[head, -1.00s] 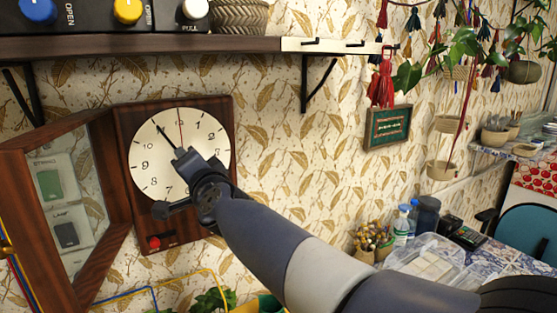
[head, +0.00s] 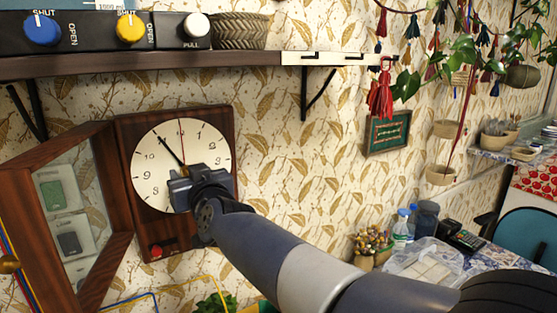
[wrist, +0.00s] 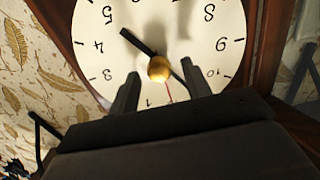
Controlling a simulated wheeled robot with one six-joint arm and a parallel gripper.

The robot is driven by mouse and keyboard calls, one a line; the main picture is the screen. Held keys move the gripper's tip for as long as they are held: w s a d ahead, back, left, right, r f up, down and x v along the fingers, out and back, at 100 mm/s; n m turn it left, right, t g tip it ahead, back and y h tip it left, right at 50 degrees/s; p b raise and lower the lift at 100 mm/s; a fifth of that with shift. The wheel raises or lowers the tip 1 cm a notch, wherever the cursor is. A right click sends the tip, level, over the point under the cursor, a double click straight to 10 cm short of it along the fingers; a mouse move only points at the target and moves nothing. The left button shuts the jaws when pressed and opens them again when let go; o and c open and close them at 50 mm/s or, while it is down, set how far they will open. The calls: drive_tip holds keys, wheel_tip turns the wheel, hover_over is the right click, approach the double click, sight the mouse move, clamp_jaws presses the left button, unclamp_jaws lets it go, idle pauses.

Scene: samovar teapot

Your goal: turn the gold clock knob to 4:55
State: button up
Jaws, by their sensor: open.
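The white clock face (head: 155,155) sits in a dark wooden case on the wall. In the wrist view the face (wrist: 205,35) appears upside down. The gold knob (wrist: 158,69) is at its centre. My gripper (wrist: 160,70) is open, with one finger on each side of the knob; contact cannot be told. The short black hand (wrist: 137,41) points close to the 5. The long black hand (head: 168,150) points to about 11; a finger partly covers it in the wrist view.
The clock's glazed door (head: 68,205) stands open to the left. A shelf (head: 150,65) with a control box and a basket (head: 240,32) runs above. A red button (head: 156,251) is low on the case. A table with bottles and a clear container (head: 425,262) is at right.

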drive_tip(key=v, duration=0.7)
drive_tip(key=shift+s, duration=0.15)
